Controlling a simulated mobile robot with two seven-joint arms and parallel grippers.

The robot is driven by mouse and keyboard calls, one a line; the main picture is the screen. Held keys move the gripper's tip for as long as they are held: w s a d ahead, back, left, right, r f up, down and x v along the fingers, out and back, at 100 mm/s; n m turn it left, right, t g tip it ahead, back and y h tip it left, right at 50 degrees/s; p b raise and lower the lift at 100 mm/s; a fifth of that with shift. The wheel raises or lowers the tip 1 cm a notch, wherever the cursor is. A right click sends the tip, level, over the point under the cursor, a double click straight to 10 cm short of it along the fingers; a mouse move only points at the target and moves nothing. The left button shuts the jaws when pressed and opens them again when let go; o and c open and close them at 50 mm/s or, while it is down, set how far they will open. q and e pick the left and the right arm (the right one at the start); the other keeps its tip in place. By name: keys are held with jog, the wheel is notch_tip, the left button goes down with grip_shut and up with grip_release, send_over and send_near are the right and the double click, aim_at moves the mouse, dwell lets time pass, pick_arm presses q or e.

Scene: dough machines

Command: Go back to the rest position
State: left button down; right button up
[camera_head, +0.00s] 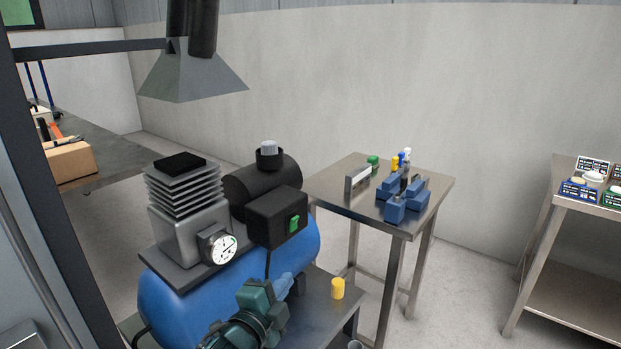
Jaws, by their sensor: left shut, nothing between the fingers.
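My left gripper (283,286) comes in at the bottom, left of the middle. Its teal body leads to light blue fingers that point up and to the right. The fingers are shut with nothing between them. The gripper shows in front of the blue tank of a compressor (163,290) and left of a small yellow cylinder (338,288). I cannot tell whether it touches the compressor or the stand under it. My right gripper is not in view.
A metal table (332,190) with blue blocks (395,207) stands behind. Another table (545,240) with small boxes is at the right. A grey hood (190,80) hangs above the compressor. A dark post (50,200) rises at the left. Floor shows between the tables.

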pick_arm(q)
jog(key=s+a+f+n+g+y, duration=0.1)
jog(key=s+a+f+n, duration=0.1)
jog(key=s+f+n, duration=0.3)
jog(key=s+a+f+n+g+y+p, duration=0.1)
jog(key=s+f+n, duration=0.4)
jog(key=s, duration=0.6)
jog(key=s+a+f+n+g+y+p, duration=0.1)
jog(key=s+a+f+n+g, duration=0.2)
jog(key=s+f+n, duration=0.3)
jog(key=s+a, duration=0.1)
jog(key=s, duration=0.2)
jog(key=shift+a+f, duration=0.2)
jog(key=shift+f, duration=0.05)
